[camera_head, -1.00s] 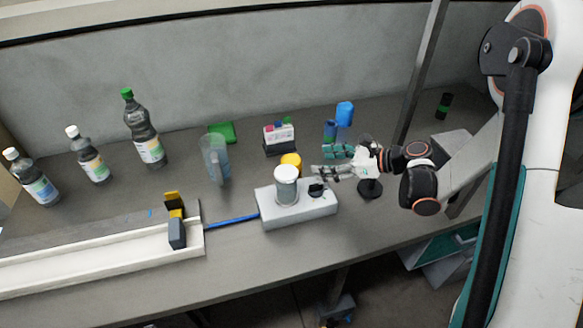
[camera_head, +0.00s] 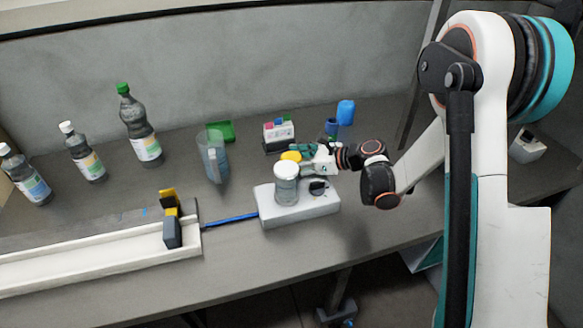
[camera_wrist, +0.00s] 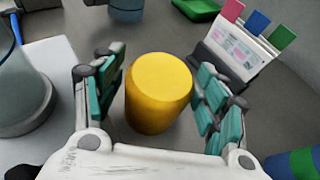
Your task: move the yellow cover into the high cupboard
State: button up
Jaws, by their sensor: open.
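The yellow cover (camera_wrist: 158,95) is a short yellow cylinder standing upright on the grey table. In the wrist view it sits between the two teal-padded fingers of my gripper (camera_wrist: 157,95), with a gap visible at least on the left side. My gripper is open around it. In the head view the cover (camera_head: 291,156) shows only its top, behind the white-lidded jar, and my gripper (camera_head: 302,154) reaches it from the right. The high cupboard is not recognisable in either view.
A white-lidded jar (camera_head: 286,184) on a light grey box (camera_head: 318,205) stands just in front of the cover. A card holder (camera_head: 278,134) with coloured tabs is close behind. A clear jug (camera_head: 213,156), green block (camera_head: 222,131) and blue object (camera_head: 346,112) stand around. Several bottles line the left.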

jog(key=c, duration=0.8)
jog(key=shift+r, duration=0.1)
jog(key=shift+c, duration=0.2)
